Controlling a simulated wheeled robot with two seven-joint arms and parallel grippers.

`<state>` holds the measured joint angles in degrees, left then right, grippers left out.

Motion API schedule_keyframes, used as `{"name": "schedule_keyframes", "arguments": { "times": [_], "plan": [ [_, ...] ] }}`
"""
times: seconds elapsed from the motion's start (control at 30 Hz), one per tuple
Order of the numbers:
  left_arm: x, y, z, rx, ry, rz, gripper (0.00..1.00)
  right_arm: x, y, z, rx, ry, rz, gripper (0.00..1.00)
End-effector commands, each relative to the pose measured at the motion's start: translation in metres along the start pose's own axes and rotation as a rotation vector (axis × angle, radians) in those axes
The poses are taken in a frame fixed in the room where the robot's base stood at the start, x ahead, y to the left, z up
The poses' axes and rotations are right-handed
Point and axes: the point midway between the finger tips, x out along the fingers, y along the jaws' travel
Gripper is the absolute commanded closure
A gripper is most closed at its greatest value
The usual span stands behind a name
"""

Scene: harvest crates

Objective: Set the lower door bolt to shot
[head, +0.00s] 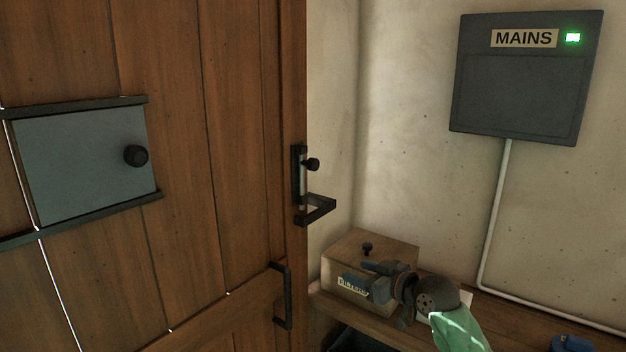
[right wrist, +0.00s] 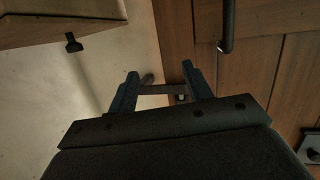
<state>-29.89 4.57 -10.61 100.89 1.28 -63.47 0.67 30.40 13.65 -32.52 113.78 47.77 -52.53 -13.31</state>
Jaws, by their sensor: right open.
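One door bolt (head: 303,176) shows in the head view, on the right edge of the brown plank door (head: 240,130). It has a dark upright plate, a pale rod and a round black knob (head: 313,164); a dark angular bracket (head: 318,211) sits just below. I cannot tell whether this is the lower bolt. My right gripper (head: 362,276) is below and right of it, in front of the box. In the right wrist view my right gripper (right wrist: 158,82) is open and empty; the bracket (right wrist: 160,89) shows beyond its fingers. My left gripper is out of view.
A labelled box (head: 350,254) with a black knob stands on a shelf (head: 335,303) by the wall. A dark pull handle (head: 288,296) juts from the door. A grey hatch panel (head: 75,165) is at left. A MAINS cabinet (head: 520,95) hangs at right.

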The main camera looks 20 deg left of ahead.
Motion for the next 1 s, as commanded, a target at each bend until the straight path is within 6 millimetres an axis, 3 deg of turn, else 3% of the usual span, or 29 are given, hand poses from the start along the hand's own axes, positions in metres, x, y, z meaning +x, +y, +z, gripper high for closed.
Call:
{"name": "schedule_keyframes", "arguments": {
  "times": [0.1, 0.4, 0.6, 0.8, 1.0],
  "plan": [
    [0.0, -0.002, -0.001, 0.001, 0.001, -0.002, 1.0, 0.007, 0.004, -0.05, -0.053, 0.054, -0.037, 0.5],
    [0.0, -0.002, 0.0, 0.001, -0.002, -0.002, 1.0, 0.017, 0.006, -0.162, -0.161, 0.172, -0.12, 0.5],
    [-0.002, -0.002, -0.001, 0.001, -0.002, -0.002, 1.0, 0.017, 0.005, -0.218, -0.21, 0.225, -0.155, 0.5],
    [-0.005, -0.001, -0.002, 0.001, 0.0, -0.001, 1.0, 0.016, 0.003, -0.244, -0.23, 0.249, -0.171, 0.5],
    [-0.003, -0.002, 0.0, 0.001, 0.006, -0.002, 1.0, 0.024, 0.001, -0.251, -0.231, 0.252, -0.174, 0.5]
  ]
}}
